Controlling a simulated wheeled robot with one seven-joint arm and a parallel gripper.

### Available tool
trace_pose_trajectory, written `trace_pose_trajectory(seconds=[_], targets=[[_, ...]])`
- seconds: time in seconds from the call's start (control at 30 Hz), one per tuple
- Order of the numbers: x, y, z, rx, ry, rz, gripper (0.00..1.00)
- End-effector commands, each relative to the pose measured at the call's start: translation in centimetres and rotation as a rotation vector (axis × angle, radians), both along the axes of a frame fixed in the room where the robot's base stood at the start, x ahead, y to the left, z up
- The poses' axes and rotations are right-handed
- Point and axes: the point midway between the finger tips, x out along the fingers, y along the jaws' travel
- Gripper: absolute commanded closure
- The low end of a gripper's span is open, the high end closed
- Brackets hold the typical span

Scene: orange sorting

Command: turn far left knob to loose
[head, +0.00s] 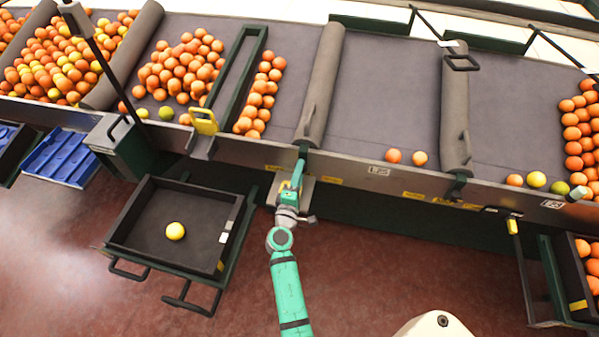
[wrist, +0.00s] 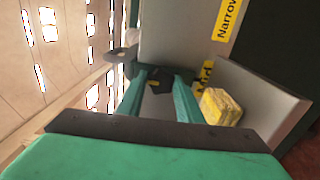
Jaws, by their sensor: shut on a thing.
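My gripper (head: 299,170) is at the front edge of the sorting table, below the lower end of a grey roller. In the wrist view its two teal fingers (wrist: 160,80) close on a small dark knob (wrist: 158,86) on a grey panel (wrist: 190,35). A yellow label reading "Mid" (wrist: 205,76) lies just right of the fingers, and another reading "Narrow" (wrist: 228,18) is farther up. No "loose" label is readable. The knob is mostly hidden by the fingers, so its setting cannot be told.
A yellow block (wrist: 221,107) sits right of the fingers, by a grey plate (wrist: 262,90). A black crate (head: 140,237) holding one yellow fruit (head: 175,231) stands left of my arm. Oranges (head: 180,70) lie on the table above.

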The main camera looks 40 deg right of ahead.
Motion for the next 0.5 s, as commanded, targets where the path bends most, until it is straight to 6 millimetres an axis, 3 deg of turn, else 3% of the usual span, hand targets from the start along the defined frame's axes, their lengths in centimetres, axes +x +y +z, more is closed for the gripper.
trace_pose_trajectory(seconds=[0.07,0.1,0.13,0.5], targets=[[0.03,0.12,-0.08,-0.001,0.002,0.002,0.90],[0.02,0.11,-0.08,-0.001,0.002,0.002,0.58],[0.03,0.10,-0.08,-0.001,0.002,0.002,0.51],[-0.19,0.25,-0.07,0.000,0.001,0.001,0.49]])
